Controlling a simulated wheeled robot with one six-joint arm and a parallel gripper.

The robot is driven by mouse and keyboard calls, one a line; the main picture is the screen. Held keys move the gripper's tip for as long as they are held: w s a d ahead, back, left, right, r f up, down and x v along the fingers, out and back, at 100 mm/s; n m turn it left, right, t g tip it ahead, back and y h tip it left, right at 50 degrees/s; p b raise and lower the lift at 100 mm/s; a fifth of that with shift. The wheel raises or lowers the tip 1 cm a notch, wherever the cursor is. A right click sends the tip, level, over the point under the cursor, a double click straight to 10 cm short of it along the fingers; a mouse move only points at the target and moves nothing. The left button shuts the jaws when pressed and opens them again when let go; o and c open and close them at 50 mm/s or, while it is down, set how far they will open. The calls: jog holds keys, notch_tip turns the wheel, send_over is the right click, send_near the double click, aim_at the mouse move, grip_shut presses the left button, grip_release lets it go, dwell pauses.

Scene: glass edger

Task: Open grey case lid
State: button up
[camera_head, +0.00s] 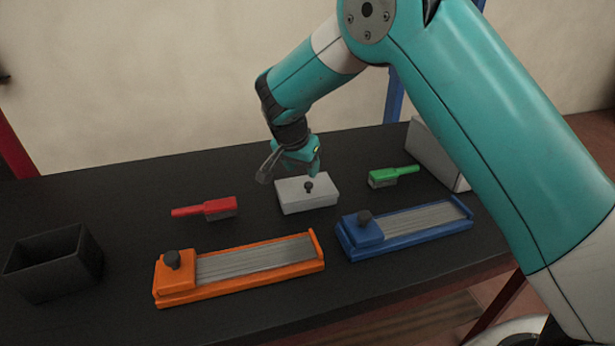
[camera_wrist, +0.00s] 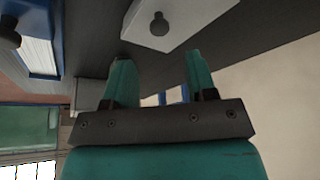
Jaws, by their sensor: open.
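The grey case (camera_head: 306,204) sits on the black table at its middle, behind the orange and blue tools. Its lid is shut and has a dark round knob (camera_head: 308,187) on top. In the wrist view the case (camera_wrist: 185,30) shows at the top, with its knob (camera_wrist: 159,23) just beyond my fingertips. My gripper (camera_head: 316,172) is at the case's back edge, close above the lid and near the knob. In the wrist view its two teal fingers (camera_wrist: 158,58) are spread apart with nothing between them. I cannot tell whether a finger touches the lid.
An orange tool (camera_head: 240,268) and a blue tool (camera_head: 405,230) lie in front of the case. A red brush (camera_head: 206,209) lies to the left, a green brush (camera_head: 393,176) to the right. A black open bin (camera_head: 52,262) stands far left, a grey box (camera_head: 432,155) at the right.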

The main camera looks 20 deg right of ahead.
aim_at(309, 184)
jog(key=p+x, duration=0.1)
jog(key=x, duration=0.6)
jog(key=shift+f+p, duration=0.1)
jog(key=shift+p, duration=0.2)
grip_shut()
